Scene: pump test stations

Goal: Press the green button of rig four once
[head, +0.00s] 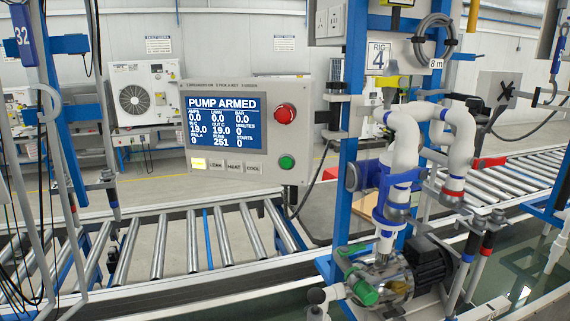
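The control panel (222,172) of the rig stands left of the blue frame, its face toward me. The green button (286,162) is round and sits at the panel's lower right, uncovered and in plain view. A larger red button (285,112) is above it. The blue screen (224,121) reads "PUMP ARMED" with rows of figures below. A sign reading "RIG 4" (377,58) hangs on the frame, up and to the right of the panel. Neither of my grippers shows in the head view.
White pipes (406,140) and a pump with a black motor (428,262) stand right of the panel. A blue upright (350,130) stands close to the panel's right edge. A roller conveyor (190,240) runs below. Space in front of the panel looks clear.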

